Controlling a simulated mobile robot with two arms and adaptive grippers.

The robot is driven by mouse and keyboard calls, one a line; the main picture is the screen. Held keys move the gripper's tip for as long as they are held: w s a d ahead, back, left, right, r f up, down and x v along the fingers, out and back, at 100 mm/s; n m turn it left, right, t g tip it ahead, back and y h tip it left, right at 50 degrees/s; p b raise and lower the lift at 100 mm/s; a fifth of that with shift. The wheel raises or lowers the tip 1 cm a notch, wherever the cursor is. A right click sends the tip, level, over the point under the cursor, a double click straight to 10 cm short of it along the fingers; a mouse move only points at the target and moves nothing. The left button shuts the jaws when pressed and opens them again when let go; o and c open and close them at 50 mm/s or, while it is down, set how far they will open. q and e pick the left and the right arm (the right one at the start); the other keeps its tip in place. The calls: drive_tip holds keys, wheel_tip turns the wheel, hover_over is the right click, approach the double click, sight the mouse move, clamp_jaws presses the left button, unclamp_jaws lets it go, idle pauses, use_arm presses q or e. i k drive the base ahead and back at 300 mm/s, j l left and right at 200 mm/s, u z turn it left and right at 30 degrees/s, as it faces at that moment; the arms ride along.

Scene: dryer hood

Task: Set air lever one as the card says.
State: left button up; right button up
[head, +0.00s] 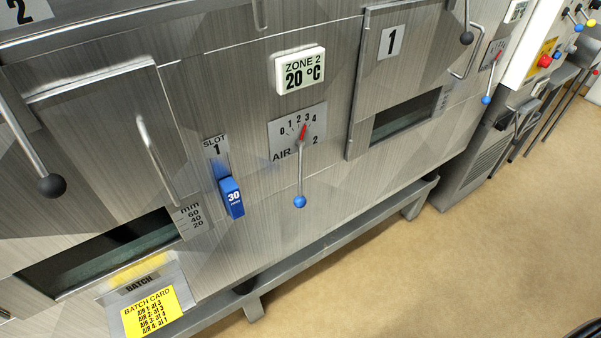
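The yellow batch card (152,312) at lower left reads AIR 1: at 3, AIR 2: at 3, AIR 3: at 4, AIR 4: at 1. A lever with a blue ball (486,99) hangs at the far right, beyond door 1, below a small dial plate (494,54) with a red pointer. Its label and setting are too small to read. The nearer lever with a blue ball (300,201) hangs below a dial (298,132) marked AIR 2, scaled 0 to 4; its red pointer stands near 3.
Door 1 (393,42) and a larger door at left (107,120) have bar handles and dark slots. A blue tag (231,197) sits at slot 1. The zone 2 display (300,70) reads 20 °C. A steel rail (330,238) runs below; the tan floor (440,270) is open.

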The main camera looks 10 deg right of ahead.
sight(486, 100)
drive_tip(key=z, duration=1.55)
drive_tip(key=u, duration=2.65)
drive_tip(key=z, duration=2.65)
